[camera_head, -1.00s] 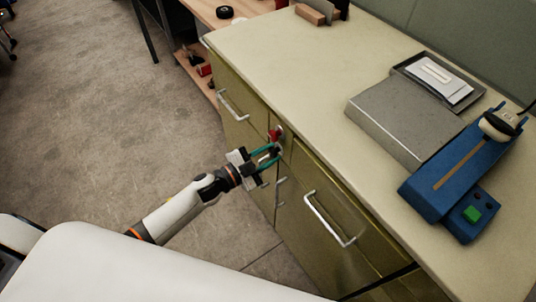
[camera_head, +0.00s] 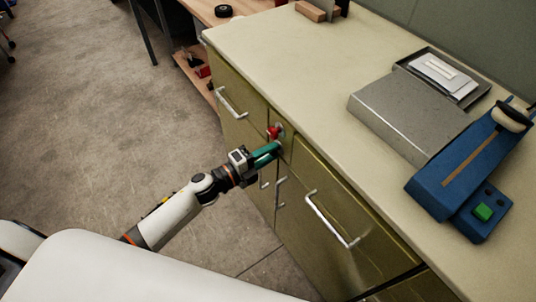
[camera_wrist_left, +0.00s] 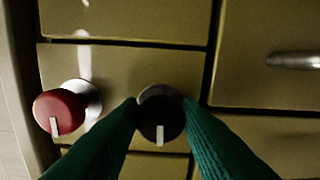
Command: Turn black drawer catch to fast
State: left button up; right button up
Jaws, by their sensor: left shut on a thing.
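The black drawer catch (camera_wrist_left: 160,113) is a round dark knob on the cabinet front, in the middle of the left wrist view. Its white mark points down in that view. My left gripper (camera_wrist_left: 160,112) has its green fingers on either side of the knob and is shut on it. In the head view my left gripper (camera_head: 278,146) reaches the cabinet front just below the red knob, and its fingers hide the black catch. The red knob (camera_wrist_left: 59,111) sits beside the black one on a pale round base, its white mark also pointing down. My right gripper is not in view.
The olive cabinet (camera_head: 330,190) has drawers with bar handles (camera_head: 330,220) near my left gripper. On its top stand a blue device (camera_head: 470,165) with a green button, a grey metal plate (camera_head: 410,115) and a tray (camera_head: 440,75).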

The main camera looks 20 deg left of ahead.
pick_arm(q)
jog(key=shift+f+m, duration=0.1)
jog(key=shift+m, duration=0.4)
jog(key=o, duration=0.9)
jog(key=shift+o, duration=0.2)
jog(key=shift+s, duration=0.1)
jog(key=b+v, duration=0.1)
jog(key=v, duration=1.1)
